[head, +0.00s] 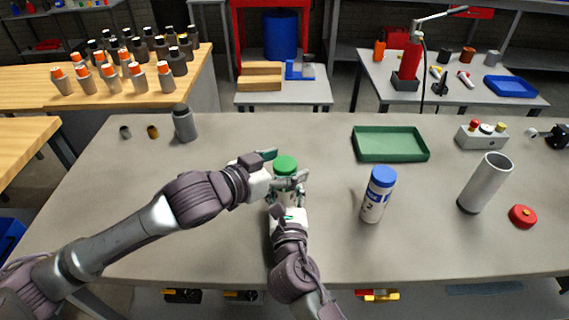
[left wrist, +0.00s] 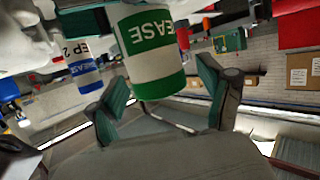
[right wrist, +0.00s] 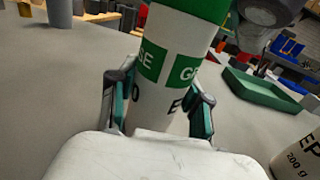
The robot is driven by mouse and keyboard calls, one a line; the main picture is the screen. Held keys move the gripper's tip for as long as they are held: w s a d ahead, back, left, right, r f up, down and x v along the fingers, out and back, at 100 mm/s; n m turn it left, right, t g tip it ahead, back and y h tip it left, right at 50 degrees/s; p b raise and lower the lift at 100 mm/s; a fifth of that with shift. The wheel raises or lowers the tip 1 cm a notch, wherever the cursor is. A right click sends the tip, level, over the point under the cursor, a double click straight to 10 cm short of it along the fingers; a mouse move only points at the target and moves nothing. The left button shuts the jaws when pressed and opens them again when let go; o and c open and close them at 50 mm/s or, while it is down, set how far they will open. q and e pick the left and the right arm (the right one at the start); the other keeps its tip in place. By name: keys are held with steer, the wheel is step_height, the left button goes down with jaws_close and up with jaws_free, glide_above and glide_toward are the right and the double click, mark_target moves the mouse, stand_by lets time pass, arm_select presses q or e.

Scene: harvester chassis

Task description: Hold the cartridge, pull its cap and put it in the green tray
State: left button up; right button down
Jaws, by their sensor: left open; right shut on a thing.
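A white cartridge (right wrist: 172,62) with a green label stands upright near the table's middle. Its green cap (head: 285,164) is on top. My right gripper (head: 288,193) is shut on the cartridge body from the front; its fingers sit on both sides of the body in the right wrist view (right wrist: 160,105). My left gripper (head: 282,167) is open at the cap's height, with fingers near the cap. In the left wrist view the cartridge (left wrist: 150,45) shows between and above the spread fingers (left wrist: 160,105); contact cannot be told. The green tray (head: 391,157) lies empty to the right, farther back.
A blue-capped cartridge (head: 378,195) stands right of the held one. Farther right are a grey tube (head: 485,184), a red cap (head: 522,216) and a button box (head: 482,136). A grey bottle (head: 184,123) and two small rings stand back left. The front left table is clear.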

arm_select(q)
steer(key=c, duration=1.4)
steer(key=shift+r, duration=0.15)
steer(key=shift+r, duration=1.2)
arm_select(e)
steer(key=shift+f, duration=0.25)
arm_select(q)
steer(key=shift+f, duration=0.15)
steer(key=shift+c, duration=0.2)
arm_select(e)
steer(key=shift+r, duration=0.1)
